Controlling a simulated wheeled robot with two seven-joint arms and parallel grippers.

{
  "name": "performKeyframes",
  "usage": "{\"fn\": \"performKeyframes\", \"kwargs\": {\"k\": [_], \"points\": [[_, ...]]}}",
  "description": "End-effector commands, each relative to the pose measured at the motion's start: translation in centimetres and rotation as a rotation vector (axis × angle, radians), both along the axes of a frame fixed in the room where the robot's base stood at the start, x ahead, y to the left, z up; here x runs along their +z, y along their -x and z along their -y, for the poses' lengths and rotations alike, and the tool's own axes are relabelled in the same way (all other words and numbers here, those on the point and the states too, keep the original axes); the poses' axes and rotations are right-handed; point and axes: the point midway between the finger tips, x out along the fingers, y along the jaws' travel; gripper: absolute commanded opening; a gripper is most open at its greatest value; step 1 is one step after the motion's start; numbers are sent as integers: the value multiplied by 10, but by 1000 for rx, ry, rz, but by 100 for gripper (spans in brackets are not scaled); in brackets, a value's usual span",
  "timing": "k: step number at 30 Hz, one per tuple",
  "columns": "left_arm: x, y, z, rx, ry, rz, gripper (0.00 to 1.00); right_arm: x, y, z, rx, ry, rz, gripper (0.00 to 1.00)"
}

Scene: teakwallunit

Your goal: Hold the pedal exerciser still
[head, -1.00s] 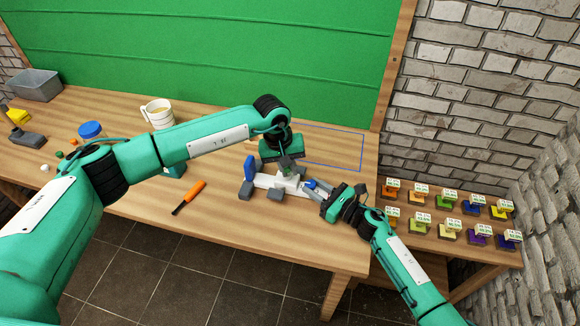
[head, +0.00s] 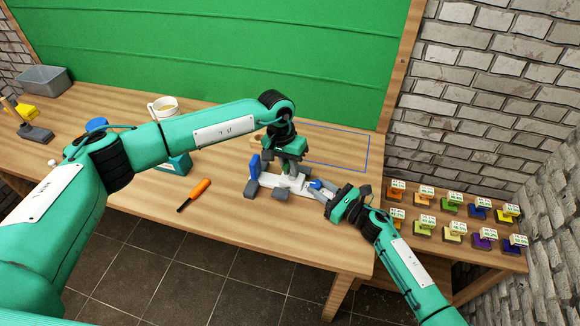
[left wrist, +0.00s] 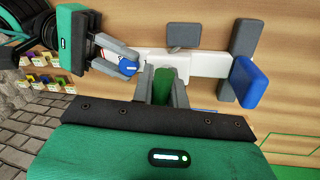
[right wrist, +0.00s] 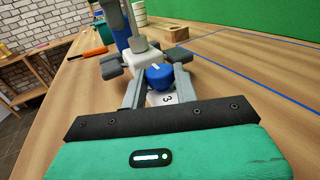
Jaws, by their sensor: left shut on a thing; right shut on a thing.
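The pedal exerciser (head: 270,180) lies on the wooden table, with a long white body, grey feet and an upright blue pad (head: 254,166) at its left end. The white body also shows in the left wrist view (left wrist: 208,64). My left gripper (head: 291,167) reaches down from above and is shut on a green upright part (left wrist: 162,85) near the middle of the body. My right gripper (head: 326,191) is shut on the exerciser's right end, by a blue knob (right wrist: 159,76) and a white block marked 3 (right wrist: 162,99). The gripped surfaces are partly hidden by the fingers.
An orange-handled tool (head: 195,194) lies left of the exerciser. A mug (head: 163,109), a grey bin (head: 44,79) and a hammer-like tool (head: 33,130) stand farther left. A blue outline (head: 368,152) marks bare table behind. Several coloured labelled blocks (head: 452,208) fill the lower right shelf.

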Motion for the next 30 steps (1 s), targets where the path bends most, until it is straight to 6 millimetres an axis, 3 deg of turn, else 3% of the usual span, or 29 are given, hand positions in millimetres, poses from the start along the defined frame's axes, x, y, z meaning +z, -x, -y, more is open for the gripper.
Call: {"fn": "performKeyframes", "kwargs": {"k": [1,2,5,17,30], "points": [[-4,2,-1,0,-4,-5,0,0,0,0,1,-1,1,8],[-4,2,-1,1,-4,-5,21,0,0,0,2,-1,1,8],[-3,1,-1,1,-3,-4,41,0,0,0,1,-1,1,8],[7,0,-2,1,-1,0,41,0,0,0,0,0,0,8],[91,-7,-17,0,-2,0,41,0,0,0,0,0,0,8]]}}
